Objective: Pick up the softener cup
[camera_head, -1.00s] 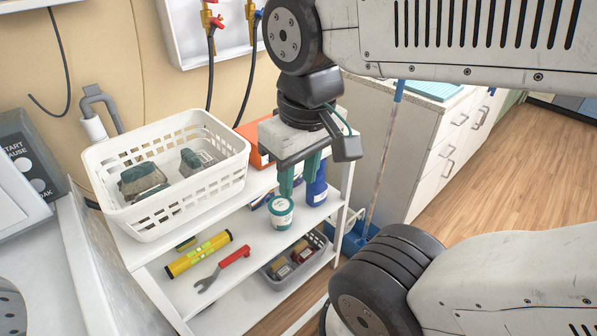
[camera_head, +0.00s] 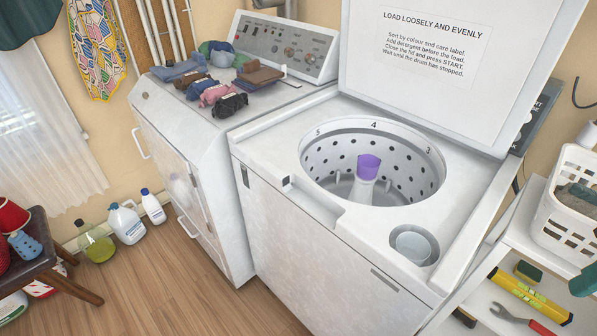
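A purple cup (camera_head: 370,167), which I take for the softener cup, sits upright on top of the white centre post inside the open washer drum. The drum rim (camera_head: 375,122) is around it and apart from it. A teal piece at the right picture edge looks like the tip of my gripper (camera_head: 584,281). It is far to the right of the purple cup. The rest of the gripper is outside the picture, so its opening and anything in it are hidden.
The washer lid (camera_head: 430,75) stands open behind the drum. A round recess (camera_head: 412,245) is in the washer's front right corner. A dryer (camera_head: 190,185) with folded clothes on top stands left. A cart with a white basket (camera_head: 549,222) stands right. The front floor is clear.

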